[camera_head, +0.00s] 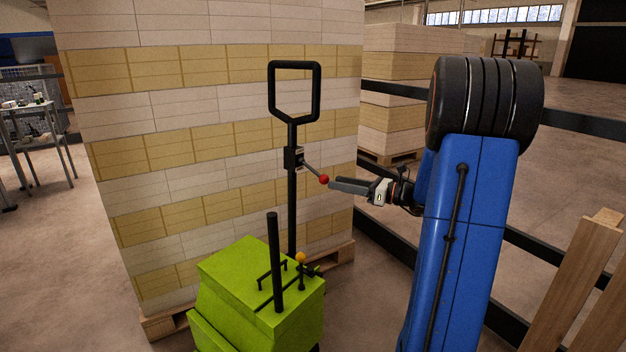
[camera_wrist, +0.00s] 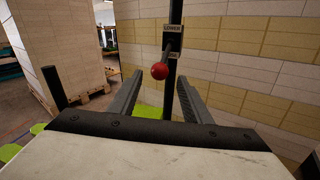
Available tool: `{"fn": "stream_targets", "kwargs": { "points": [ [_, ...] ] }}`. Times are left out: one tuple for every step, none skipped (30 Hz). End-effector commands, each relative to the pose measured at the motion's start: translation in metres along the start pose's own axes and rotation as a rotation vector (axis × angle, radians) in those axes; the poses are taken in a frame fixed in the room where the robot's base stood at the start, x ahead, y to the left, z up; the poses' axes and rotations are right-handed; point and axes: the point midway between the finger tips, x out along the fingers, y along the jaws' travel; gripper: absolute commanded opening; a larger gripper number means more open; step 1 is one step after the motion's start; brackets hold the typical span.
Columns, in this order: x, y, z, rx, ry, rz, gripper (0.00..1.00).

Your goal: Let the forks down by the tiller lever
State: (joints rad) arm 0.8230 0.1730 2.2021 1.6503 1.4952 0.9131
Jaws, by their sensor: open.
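The tiller (camera_head: 292,180) is a black upright post with a loop handle (camera_head: 295,92) on top, rising by the lime-green truck body (camera_head: 262,285). A small lever with a red ball knob (camera_head: 324,179) sticks out from a black block (camera_head: 293,158) on the post and slopes down to the right. My gripper (camera_head: 338,186) is open, its fingertips close to the knob. In the wrist view the red knob (camera_wrist: 160,71) appears between the tips of the two open fingers (camera_wrist: 158,88), with the post behind it. I cannot tell whether a finger touches it. The forks are hidden.
A tall stack of white and tan reams (camera_head: 215,130) on a wooden pallet (camera_head: 165,325) stands right behind the truck. Dark rails (camera_head: 400,245) run to its right, with wooden boards (camera_head: 575,285) at the lower right. A yellow knob (camera_head: 300,257) sits low on the truck.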

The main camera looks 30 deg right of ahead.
Motion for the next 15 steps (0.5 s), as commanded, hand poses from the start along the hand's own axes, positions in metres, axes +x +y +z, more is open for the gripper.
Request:
{"fn": "stream_targets", "kwargs": {
  "points": [
    [0.009,0.001,0.000,0.000,0.000,0.004,0.44],
    [0.014,0.001,0.000,0.000,0.001,0.005,0.44],
    [0.020,0.001,-0.001,0.000,0.001,0.003,0.44],
    [0.025,0.001,-0.001,0.000,0.001,0.003,0.44],
    [0.030,0.001,-0.001,0.000,0.001,0.004,0.44],
    [0.036,0.001,-0.001,0.000,0.001,0.004,0.44],
    [0.041,0.001,-0.001,0.001,0.001,0.004,0.44],
    [0.046,0.001,-0.001,0.001,0.001,0.004,0.44],
    [0.052,0.001,-0.001,0.001,0.001,0.004,0.44],
    [0.057,0.001,-0.001,0.000,0.001,0.004,0.44],
    [0.062,0.001,-0.001,0.000,0.001,0.005,0.44],
    [0.067,0.001,-0.001,0.000,0.001,0.003,0.44],
    [0.071,0.001,-0.001,0.000,0.001,0.003,0.44],
    [0.075,0.001,0.000,0.000,0.001,0.003,0.44],
    [0.080,0.001,0.000,-0.001,0.001,0.004,0.44]
  ]
}}
